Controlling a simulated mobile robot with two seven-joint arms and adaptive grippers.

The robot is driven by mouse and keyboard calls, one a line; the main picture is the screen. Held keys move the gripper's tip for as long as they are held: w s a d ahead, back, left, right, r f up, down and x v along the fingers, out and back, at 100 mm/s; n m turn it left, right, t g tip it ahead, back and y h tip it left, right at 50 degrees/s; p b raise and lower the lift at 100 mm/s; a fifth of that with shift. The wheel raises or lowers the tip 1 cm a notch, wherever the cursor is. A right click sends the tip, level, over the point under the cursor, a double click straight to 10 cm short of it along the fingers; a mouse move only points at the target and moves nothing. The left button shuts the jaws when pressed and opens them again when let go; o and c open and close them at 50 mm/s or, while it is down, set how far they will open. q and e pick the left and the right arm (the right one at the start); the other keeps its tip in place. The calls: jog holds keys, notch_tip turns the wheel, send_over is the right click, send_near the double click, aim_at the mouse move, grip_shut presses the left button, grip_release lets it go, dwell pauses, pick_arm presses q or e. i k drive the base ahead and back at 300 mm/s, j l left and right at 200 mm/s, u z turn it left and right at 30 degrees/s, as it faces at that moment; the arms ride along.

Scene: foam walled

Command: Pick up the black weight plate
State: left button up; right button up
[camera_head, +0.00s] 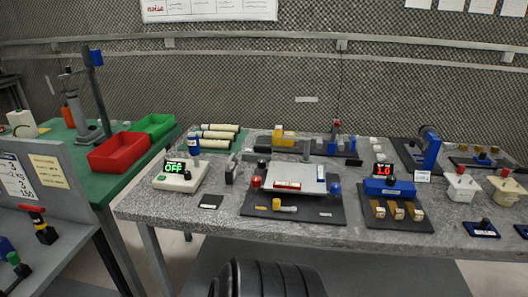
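No item clearly reads as a black weight plate from here. Small dark blocks, too small to identify, stand near the back of the table. Neither of my grippers is in view.
The white OFF device (181,176) stands at the table's left. A large black mat (292,213) holds a grey-and-red fixture. A blue device (390,187) with a red display stands right of it. A green table (110,172) with red (118,163) and green bins (152,126) is at left.

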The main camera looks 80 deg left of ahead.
aim_at(231, 173)
jog(key=u, duration=3)
